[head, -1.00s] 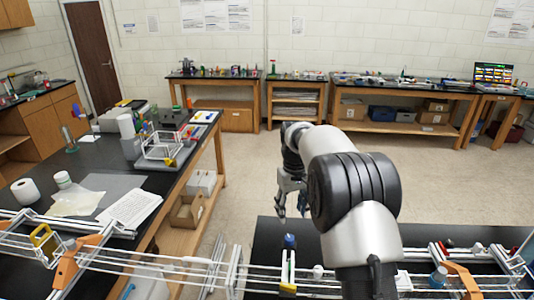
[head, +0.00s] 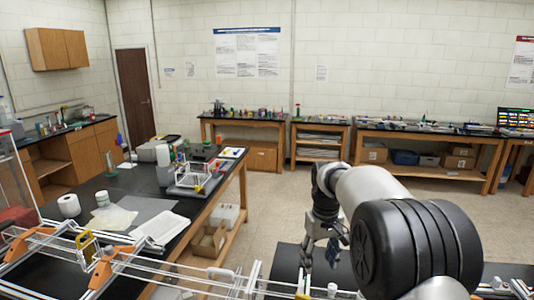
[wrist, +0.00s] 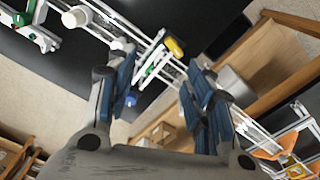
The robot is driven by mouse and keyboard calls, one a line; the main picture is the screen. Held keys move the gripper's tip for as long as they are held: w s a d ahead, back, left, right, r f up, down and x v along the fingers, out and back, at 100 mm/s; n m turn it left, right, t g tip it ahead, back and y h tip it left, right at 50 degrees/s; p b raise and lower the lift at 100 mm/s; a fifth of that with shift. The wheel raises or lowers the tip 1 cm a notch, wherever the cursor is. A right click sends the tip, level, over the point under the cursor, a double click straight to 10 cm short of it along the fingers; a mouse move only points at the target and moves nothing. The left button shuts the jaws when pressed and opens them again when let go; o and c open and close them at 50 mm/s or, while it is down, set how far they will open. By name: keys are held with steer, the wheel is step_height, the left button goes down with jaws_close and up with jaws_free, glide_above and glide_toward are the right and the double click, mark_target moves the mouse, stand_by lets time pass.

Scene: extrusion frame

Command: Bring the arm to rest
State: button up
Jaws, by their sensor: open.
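My gripper (head: 334,262) hangs below the bent arm, right of the middle in the head view, over the near black table. In the wrist view my gripper (wrist: 160,100) has its two blue-padded fingers spread apart, with nothing held between them. Beyond the fingers lie the black tabletop (wrist: 150,60) and the extrusion frame (wrist: 105,30). I cannot tell from these views whether the fingers touch anything.
The extrusion frame (head: 190,280) runs along the front, with orange brackets (head: 103,272). A white cylinder (head: 332,289) stands near the gripper. A bench on the left holds a paper roll (head: 69,206) and a small white frame (head: 198,180). Open floor (head: 285,205) lies behind the near table.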

steer(key=s+r+m+t+b, duration=0.15)
steer(key=s+b, duration=0.25)
steer(key=s, duration=0.6)
steer(key=s+r+t+b, duration=0.1)
steer(key=s+r+b, duration=0.25)
steer(key=s, duration=0.65)
steer(key=s+f+b, duration=0.3)
steer(key=s+f, duration=0.2)
steer(key=s, duration=0.3)
steer(key=s+f+m+t+b, duration=0.1)
steer(key=s+f+b, duration=0.1)
steer(key=s+f, duration=0.4)
steer(key=shift+s+b, duration=0.4)
steer(key=shift+s, duration=0.7)
steer(key=shift+t, duration=0.25)
